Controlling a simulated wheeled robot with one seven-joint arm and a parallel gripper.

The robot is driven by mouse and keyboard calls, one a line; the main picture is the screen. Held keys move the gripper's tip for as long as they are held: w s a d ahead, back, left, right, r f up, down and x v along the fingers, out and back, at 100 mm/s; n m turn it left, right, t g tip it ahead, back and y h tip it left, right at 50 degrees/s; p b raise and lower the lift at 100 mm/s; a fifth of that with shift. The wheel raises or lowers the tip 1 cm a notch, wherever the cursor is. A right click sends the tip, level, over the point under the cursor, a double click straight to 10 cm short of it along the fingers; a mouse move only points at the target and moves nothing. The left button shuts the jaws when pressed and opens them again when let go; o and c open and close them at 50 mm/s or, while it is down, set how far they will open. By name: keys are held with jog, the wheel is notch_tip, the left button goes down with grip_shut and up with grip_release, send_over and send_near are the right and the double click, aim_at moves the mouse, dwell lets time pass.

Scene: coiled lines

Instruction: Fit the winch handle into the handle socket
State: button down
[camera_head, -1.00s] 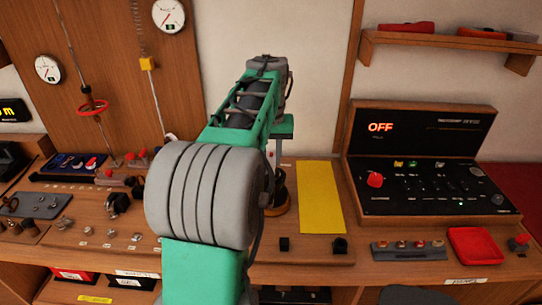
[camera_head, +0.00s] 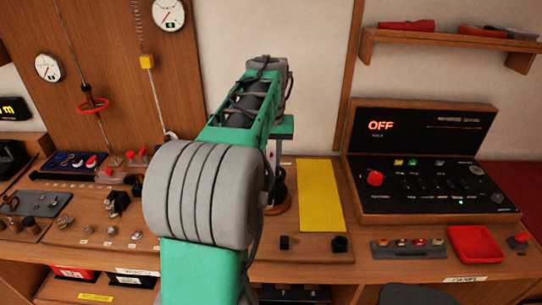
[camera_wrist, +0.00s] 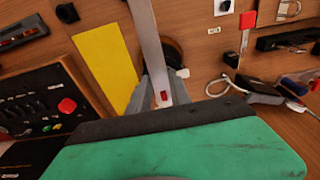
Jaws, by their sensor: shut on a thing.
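The winch handle (camera_wrist: 150,45) is a flat grey bar with a small red mark near its lower end. In the wrist view it runs from the top edge down into my gripper (camera_wrist: 160,88), which is shut on it. The winch (camera_head: 279,190), a dark drum on a brass-coloured base, stands on the bench just beyond my arm in the head view. In the wrist view the dark winch (camera_wrist: 174,56) shows partly behind the handle. The handle socket cannot be made out, and I cannot tell whether the handle touches the winch.
A yellow sheet (camera_head: 320,195) lies right of the winch. Farther right are a black control panel (camera_head: 430,180) reading OFF and a red tray (camera_head: 475,244). Shackles, small fittings and a blue tray (camera_head: 75,162) crowd the left bench. A line with a red ring (camera_head: 93,104) hangs there.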

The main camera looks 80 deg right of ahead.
jog(key=shift+f+b, duration=0.65)
jog(key=shift+f, duration=0.4)
jog(key=shift+f, duration=0.15)
jog(key=c, duration=1.3)
grip_release()
jog(key=shift+c, duration=0.2)
jog(key=shift+o, duration=0.2)
jog(key=o, duration=0.5)
notch_tip(320, 180, up, 5)
jog(key=p, duration=0.4)
